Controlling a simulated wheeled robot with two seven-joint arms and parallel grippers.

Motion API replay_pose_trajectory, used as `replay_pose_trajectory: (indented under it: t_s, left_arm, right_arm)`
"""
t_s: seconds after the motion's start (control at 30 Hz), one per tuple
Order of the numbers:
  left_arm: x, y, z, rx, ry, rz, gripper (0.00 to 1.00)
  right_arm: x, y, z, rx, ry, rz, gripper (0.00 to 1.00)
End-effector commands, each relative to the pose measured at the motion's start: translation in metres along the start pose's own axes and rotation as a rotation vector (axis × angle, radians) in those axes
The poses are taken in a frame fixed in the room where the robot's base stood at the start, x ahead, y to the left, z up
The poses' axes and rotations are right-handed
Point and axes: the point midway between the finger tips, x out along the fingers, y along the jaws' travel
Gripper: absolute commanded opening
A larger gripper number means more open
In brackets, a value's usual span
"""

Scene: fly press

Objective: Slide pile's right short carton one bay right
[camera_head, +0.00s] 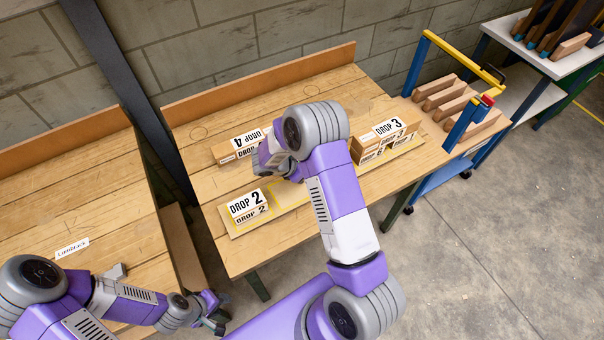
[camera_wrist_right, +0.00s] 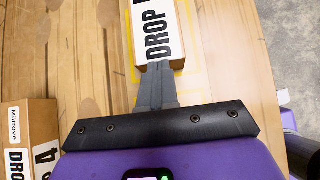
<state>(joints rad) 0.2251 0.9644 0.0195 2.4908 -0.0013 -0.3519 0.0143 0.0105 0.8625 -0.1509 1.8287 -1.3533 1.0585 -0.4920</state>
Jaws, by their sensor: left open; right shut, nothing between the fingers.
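The pile at the right of the strip has a long DROP 3 carton (camera_head: 389,128) lying across two short cartons. The pile's right short carton (camera_head: 403,141) sits beside the left short carton (camera_head: 371,156). My right gripper (camera_head: 285,174) is over the strip's middle, partly hidden by its own arm. In the right wrist view its shut fingers (camera_wrist_right: 157,82) point at the near end of a carton labelled DROP (camera_wrist_right: 158,32). That carton's number is cut off, and I cannot tell whether the tips touch it. My left gripper (camera_head: 214,314) is open and empty, low at left.
A DROP 2 carton (camera_head: 247,205) stands at the strip's left end. A DROP 4 carton (camera_head: 240,147) lies behind it. An empty yellow-outlined bay (camera_head: 287,193) shows right of DROP 2. A blue and yellow rack (camera_head: 456,120) stands beyond the table's right edge.

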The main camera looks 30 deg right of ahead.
Motion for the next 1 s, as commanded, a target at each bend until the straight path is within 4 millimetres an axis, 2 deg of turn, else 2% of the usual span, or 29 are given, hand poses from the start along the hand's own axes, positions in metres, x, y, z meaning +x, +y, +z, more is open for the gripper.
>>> replay_pose_trajectory:
  t_s: [0.27,0.37,0.8,1.0]
  left_arm:
    - [0.000,0.000,0.000,0.001,0.000,0.000,0.43]
    - [-0.004,0.002,0.000,0.001,0.000,0.000,0.43]
    - [-0.041,0.015,0.002,0.001,0.000,0.000,0.43]
    - [-0.046,0.018,0.002,0.001,0.000,0.000,0.43]
  right_arm:
    - [0.000,-0.001,-0.001,-0.001,0.001,-0.003,0.00]
    - [-0.006,-0.001,0.000,-0.001,0.001,-0.003,0.00]
    - [-0.081,-0.005,0.006,0.008,0.000,-0.009,0.00]
    - [-0.094,-0.006,0.006,0.012,-0.001,-0.013,0.00]
